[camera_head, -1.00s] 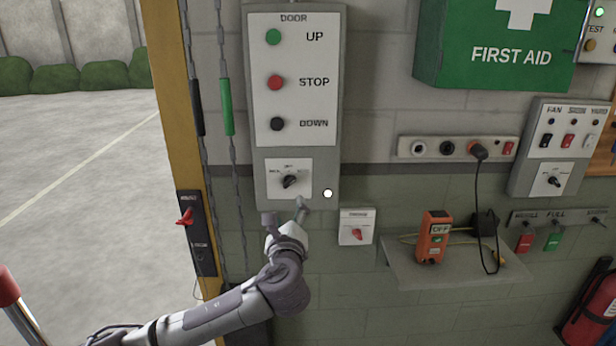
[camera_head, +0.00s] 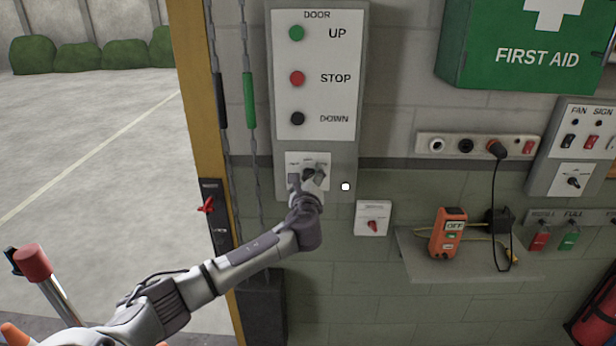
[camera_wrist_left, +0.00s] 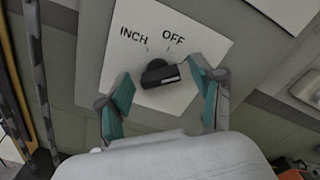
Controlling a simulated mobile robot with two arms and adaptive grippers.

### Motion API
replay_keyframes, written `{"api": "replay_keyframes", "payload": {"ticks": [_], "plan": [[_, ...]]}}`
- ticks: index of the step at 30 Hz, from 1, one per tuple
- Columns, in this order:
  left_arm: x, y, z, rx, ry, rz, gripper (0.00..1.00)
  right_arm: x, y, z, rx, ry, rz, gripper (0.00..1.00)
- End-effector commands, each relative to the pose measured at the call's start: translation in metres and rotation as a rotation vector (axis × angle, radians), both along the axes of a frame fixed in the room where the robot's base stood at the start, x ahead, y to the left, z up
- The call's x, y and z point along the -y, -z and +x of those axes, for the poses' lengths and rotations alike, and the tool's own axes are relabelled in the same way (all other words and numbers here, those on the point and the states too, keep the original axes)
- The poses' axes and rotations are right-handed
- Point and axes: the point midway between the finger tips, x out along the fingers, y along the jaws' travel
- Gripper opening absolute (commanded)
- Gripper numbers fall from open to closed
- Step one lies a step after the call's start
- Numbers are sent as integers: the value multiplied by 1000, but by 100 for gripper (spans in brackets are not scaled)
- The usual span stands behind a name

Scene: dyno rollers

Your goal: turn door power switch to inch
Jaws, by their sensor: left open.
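The door power switch is a black rotary knob (camera_wrist_left: 158,74) on a white plate (camera_wrist_left: 200,40) with the words INCH and OFF above it. In the head view the plate (camera_head: 320,158) sits below the DOOR panel's (camera_head: 315,75) UP, STOP and DOWN buttons, and my gripper hides most of the knob. My left gripper (camera_head: 306,177) is open in front of the plate. In the left wrist view its teal fingers (camera_wrist_left: 160,78) stand on either side of the knob, apart from each other. I cannot tell if they touch it, or exactly where it points. My right gripper is not in view.
A small plate with a red switch (camera_head: 373,222) is right of my gripper. Chains (camera_head: 249,100) hang to the left, beside a yellow door post (camera_head: 195,80) with a red lever (camera_head: 206,204). A shelf (camera_head: 410,262) holds an orange remote (camera_head: 447,233).

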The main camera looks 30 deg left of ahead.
Motion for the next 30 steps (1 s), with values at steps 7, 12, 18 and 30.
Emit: {"api": "replay_keyframes", "payload": {"ticks": [7, 12, 18, 30], "plan": [[0, 0, 0, 0, 0, 0, 53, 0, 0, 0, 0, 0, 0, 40], [0, 0, 0, 0, 0, 0, 25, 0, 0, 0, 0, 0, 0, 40], [0, 1, 0, -1, 0, -2, 7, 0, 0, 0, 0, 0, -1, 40], [0, 5, 0, 69, -2, -117, 7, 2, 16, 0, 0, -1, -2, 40]]}}
